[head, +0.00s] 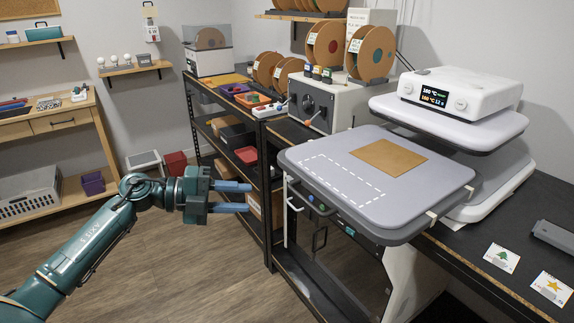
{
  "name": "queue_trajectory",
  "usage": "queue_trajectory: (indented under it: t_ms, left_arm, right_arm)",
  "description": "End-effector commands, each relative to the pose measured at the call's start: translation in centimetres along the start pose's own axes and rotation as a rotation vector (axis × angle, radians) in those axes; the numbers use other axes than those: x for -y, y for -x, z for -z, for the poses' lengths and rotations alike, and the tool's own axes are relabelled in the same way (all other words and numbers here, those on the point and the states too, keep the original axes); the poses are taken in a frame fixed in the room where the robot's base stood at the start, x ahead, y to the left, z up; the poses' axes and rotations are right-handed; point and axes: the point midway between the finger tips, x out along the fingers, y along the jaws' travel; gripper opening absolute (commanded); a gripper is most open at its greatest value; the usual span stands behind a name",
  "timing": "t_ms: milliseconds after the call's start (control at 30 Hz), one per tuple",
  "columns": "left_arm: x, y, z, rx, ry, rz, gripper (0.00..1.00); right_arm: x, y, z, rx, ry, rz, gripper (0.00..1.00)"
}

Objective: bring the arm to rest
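My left gripper (249,197) is in the head view, on a teal arm (97,243) that comes in from the lower left. It is held in the air over the floor, left of the heat press. Its two blue fingers point right and are apart, with nothing between them. The fingertips are near the front left edge of the black shelf unit and look clear of it, though the exact gap is hard to judge. My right gripper is not in view.
The heat press's grey lower plate (440,187) carries a brown square sheet (389,157) and juts out right of the gripper. A black shelf unit (269,210) stands behind the gripper. A wooden workbench (45,122) is at the far left. The wooden floor (190,265) is open.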

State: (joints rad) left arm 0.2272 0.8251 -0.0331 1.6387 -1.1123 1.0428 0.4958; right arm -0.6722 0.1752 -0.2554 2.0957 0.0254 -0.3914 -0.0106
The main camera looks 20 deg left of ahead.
Motion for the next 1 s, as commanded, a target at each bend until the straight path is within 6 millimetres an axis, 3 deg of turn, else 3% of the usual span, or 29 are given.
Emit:
queue_trajectory:
  t_ms: [167,267,367,467,533,700,833,1000]
  left_arm:
    - [-0.4,-0.8,0.7,-0.001,0.03,0.04,0.32]
    - [-1.4,-2.7,2.4,0.016,0.13,0.166,0.32]
    - [-3.3,-4.7,4.6,0.097,0.336,0.352,0.32]
    - [-6.9,-5.7,6.7,0.259,0.629,0.499,0.32]
    - [-10.5,-6.0,8.4,0.397,0.859,0.544,0.32]
    - [-19.6,-6.1,15.1,0.689,1.363,0.466,0.32]
    - [-23.4,-6.3,19.9,0.794,1.595,0.361,0.32]
    - [-25.2,-6.5,22.9,0.838,1.718,0.285,0.32]
  right_arm:
    - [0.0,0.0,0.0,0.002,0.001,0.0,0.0]
    - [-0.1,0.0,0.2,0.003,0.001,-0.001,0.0]
    - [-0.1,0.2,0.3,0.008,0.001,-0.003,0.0]
    - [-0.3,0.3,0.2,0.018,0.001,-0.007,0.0]
    - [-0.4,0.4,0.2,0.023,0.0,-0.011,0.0]
    - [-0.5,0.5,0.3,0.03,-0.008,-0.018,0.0]
    - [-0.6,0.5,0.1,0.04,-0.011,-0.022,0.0]
    - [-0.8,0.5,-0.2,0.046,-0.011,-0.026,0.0]
